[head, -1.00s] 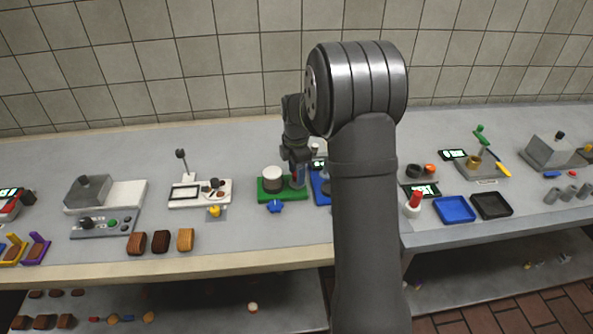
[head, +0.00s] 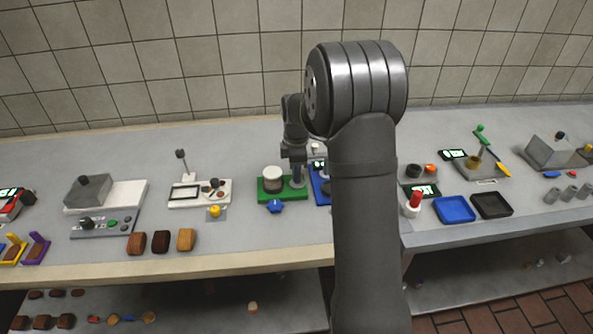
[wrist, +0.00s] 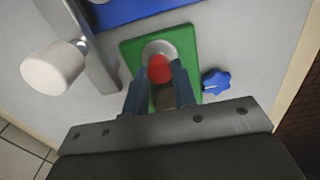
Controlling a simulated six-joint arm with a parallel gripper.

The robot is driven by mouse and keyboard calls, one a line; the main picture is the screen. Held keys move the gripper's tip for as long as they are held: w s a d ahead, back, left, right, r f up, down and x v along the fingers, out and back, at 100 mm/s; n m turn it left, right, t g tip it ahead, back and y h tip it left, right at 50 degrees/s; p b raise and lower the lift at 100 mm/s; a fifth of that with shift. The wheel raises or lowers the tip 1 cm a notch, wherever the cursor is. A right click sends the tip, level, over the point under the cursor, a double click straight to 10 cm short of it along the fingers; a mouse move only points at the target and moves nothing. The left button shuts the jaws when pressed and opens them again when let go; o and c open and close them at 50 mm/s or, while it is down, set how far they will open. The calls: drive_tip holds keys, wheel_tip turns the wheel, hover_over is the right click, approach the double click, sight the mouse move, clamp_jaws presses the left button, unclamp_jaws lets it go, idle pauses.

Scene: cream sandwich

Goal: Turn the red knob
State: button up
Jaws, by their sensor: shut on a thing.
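The red knob (wrist: 159,69) is between the fingertips of my gripper (wrist: 156,80) in the wrist view. The fingers are shut on it from both sides. Below it is a round grey metal disc (wrist: 160,49), on a green base (wrist: 133,55). In the head view my gripper (head: 298,176) points down over the right part of the green base (head: 267,198). The red knob cannot be made out there, hidden by the gripper.
A blue star-shaped knob (wrist: 216,80) sits at the green base's edge. A white-topped cylinder (head: 272,173) stands on the base, left of my gripper. A blue device (head: 320,188) is close on the right, partly behind my arm. Three brown blocks (head: 160,242) lie front left.

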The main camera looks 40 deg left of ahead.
drive_tip(key=shift+m, duration=2.2)
drive_tip(key=o, duration=1)
